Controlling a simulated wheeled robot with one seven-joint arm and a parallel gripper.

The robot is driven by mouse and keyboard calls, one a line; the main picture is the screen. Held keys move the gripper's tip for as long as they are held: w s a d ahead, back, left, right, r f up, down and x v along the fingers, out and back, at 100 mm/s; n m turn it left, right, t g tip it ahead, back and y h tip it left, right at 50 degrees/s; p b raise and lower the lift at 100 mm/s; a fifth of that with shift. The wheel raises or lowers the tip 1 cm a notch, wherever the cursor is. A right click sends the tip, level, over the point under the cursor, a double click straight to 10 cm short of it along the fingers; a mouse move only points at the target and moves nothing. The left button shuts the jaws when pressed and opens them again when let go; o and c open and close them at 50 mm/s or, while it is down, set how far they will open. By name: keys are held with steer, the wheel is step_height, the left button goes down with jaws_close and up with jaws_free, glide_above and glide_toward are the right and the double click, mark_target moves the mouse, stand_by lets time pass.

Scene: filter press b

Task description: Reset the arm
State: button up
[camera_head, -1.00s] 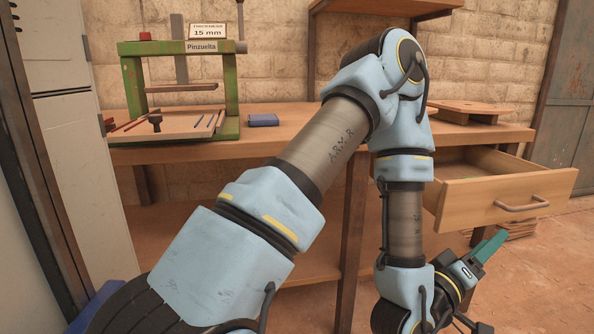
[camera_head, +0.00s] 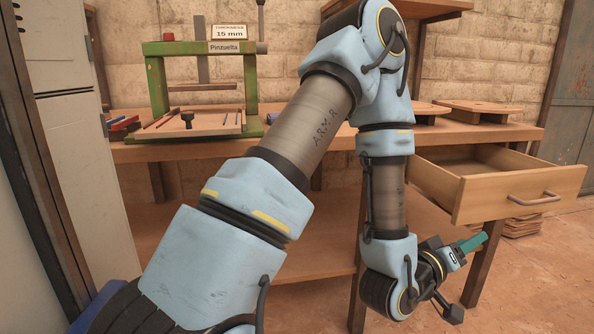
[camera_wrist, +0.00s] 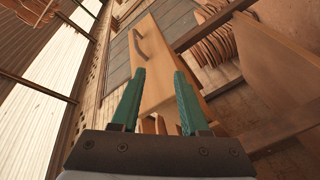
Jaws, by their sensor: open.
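My arm reaches across the middle of the head view, bent at the elbow, with its forearm hanging down. My gripper (camera_head: 474,242) is at the lower right, in front of the bench's right leg and below the open drawer (camera_head: 510,193). In the wrist view the two green fingers of my gripper (camera_wrist: 160,95) are apart with nothing between them. The drawer front with its handle (camera_wrist: 138,48) shows beyond the fingers, apart from them.
A wooden workbench (camera_head: 280,225) runs along the brick wall. A green press (camera_head: 157,95) labelled Pinzuelta stands on its left side, with a tray of tools (camera_head: 205,124). Flat wooden boards (camera_head: 482,110) lie at the right.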

steer(key=w+a+f+m+g+y, duration=0.1)
steer(key=w+a+f+y, duration=0.1)
steer(key=w+a+y, duration=0.6)
steer(key=w+a+f+g+y, duration=0.1)
steer(key=w+a+f+y, duration=0.2)
steer(key=a, duration=0.8)
steer(key=s+a+r+n+g+y, duration=0.1)
steer(key=s+a+g, duration=0.15)
steer(key=a, duration=0.45)
steer(key=s+a+r+n+g+y, duration=0.1)
steer(key=s+a+r+y, duration=0.15)
steer(key=a, duration=0.45)
steer(key=s+a+g+y, duration=0.1)
steer(key=s+a+g, duration=0.15)
steer(key=a, duration=0.45)
step_height(320, 180, up, 30)
steer(key=s+p, duration=0.1)
steer(key=p, duration=2.9)
steer(key=shift+d+r, duration=0.15)
steer(key=shift+r, duration=0.1)
